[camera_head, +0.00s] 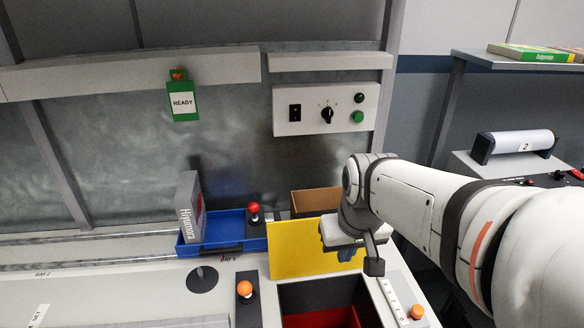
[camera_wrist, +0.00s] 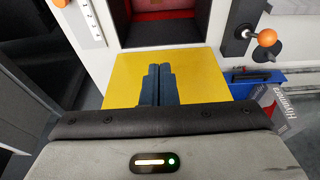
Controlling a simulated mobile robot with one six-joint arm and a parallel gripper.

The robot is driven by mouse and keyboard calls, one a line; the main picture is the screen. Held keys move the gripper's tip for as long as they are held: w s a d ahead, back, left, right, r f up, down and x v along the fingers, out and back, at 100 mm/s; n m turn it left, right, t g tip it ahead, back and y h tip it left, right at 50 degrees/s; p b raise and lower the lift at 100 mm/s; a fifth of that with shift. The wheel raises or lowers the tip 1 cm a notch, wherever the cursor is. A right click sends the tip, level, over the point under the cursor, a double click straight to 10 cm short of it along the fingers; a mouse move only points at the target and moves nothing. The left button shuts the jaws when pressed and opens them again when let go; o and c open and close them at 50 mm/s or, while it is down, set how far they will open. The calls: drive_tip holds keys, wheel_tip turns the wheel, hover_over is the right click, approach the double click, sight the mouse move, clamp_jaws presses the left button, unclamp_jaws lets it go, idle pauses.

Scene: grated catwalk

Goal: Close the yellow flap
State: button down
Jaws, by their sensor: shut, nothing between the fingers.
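The yellow flap (camera_head: 297,250) stands raised at the back edge of a dark opening (camera_head: 318,297) with red inside, in the head view. In the wrist view the yellow flap (camera_wrist: 203,79) lies behind my fingers, and the opening (camera_wrist: 166,33) is above it. My gripper (camera_head: 347,254) is in front of the right part of the flap. Its two dark fingers (camera_wrist: 158,85) are together with nothing between them. I cannot tell whether they touch the flap. My gripper and wrist hide the flap's right edge in the head view.
An orange-knobbed lever (camera_head: 245,289) stands left of the opening, and another orange knob (camera_head: 416,311) is on the right. A blue tray (camera_head: 226,232) holding a grey box (camera_head: 190,208) and a red-knobbed lever (camera_head: 254,209) are behind left. A brown open box (camera_head: 314,201) is behind the flap.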

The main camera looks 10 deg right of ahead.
drive_tip(key=w+r+t+p, duration=0.1)
drive_tip(key=w+r+p, duration=0.4)
drive_tip(key=w, duration=1.3)
wheel_tip(320, 180, down, 7)
drive_tip(key=shift+s+a+r, duration=0.1)
drive_tip(key=shift+s+a, duration=0.05)
drive_tip(key=shift+f, duration=0.2)
drive_tip(key=shift+s, duration=0.1)
